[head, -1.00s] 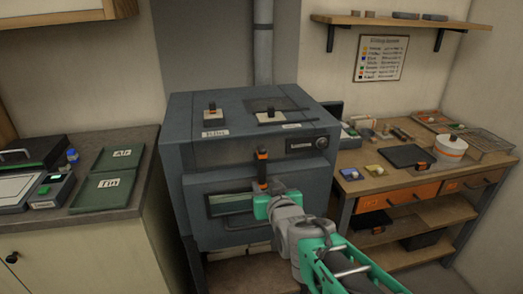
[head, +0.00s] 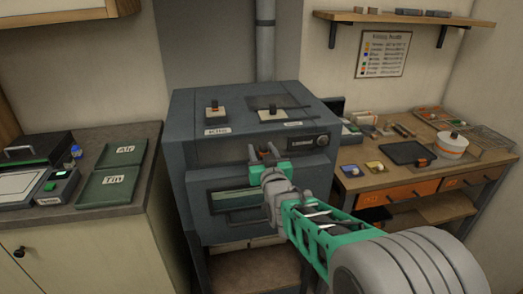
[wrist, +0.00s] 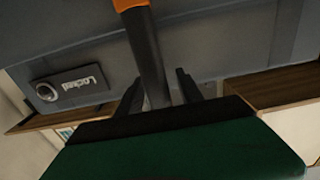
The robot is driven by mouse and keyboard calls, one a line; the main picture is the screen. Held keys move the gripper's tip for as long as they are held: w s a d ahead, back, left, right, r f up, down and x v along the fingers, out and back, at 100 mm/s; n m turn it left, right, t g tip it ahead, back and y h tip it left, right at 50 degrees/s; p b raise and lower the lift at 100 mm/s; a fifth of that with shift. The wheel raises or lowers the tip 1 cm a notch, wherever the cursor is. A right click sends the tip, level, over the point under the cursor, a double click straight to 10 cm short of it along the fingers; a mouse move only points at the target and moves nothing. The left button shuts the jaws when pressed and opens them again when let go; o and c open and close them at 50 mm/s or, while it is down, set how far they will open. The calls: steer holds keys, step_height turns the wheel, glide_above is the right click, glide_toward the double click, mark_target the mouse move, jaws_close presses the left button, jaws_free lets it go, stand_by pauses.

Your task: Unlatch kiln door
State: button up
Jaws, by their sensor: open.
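The kiln (head: 180,150) is a dark grey-blue box with a front door and a long window slot (head: 232,196). My gripper (head: 263,152) is in front of the kiln's upper front, with its green body facing the door. In the wrist view, the dark latch handle (wrist: 146,50) with an orange band (wrist: 128,4) runs between my two black fingers (wrist: 158,88). The fingers are open, one on each side of the handle, with gaps visible. In the head view the gripper hides the handle. A small panel (wrist: 84,82) reading "Locked" appears upside down in the wrist view.
Two small levers (head: 213,112) (head: 272,112) stand on the kiln top. A counter with green trays (head: 112,160) is at left. A wooden workbench (head: 375,180) with a black tray (head: 407,153) and a white pot (head: 451,146) is at right.

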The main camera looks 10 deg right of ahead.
steer(key=shift+c, duration=0.5)
jaws_close()
stand_by(0.8)
